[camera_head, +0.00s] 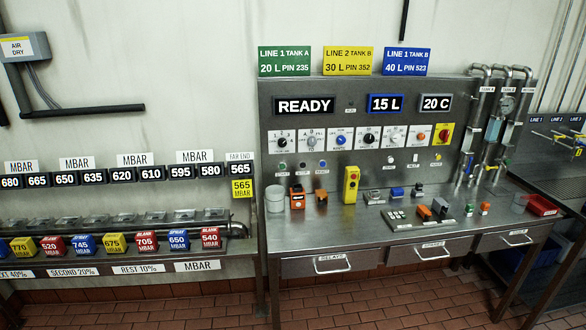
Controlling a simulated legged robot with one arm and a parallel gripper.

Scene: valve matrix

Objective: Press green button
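A small green button (282,166) sits at the left end of a row of small round buttons on the upright steel control panel (340,185), below the white dial plates. It is small in the picture, and I cannot tell whether it is pressed. A small green item (484,208) also stands on the steel worktop, towards the right. My gripper is not in view.
The worktop (330,240) holds a yellow pendant box (350,185), orange-and-black switches (297,197), a glass jar (275,199) and a button plate (398,215). Drawers (332,263) are below. A rack of numbered colored blocks (145,241) is left. Tiled floor (400,303) in front is clear.

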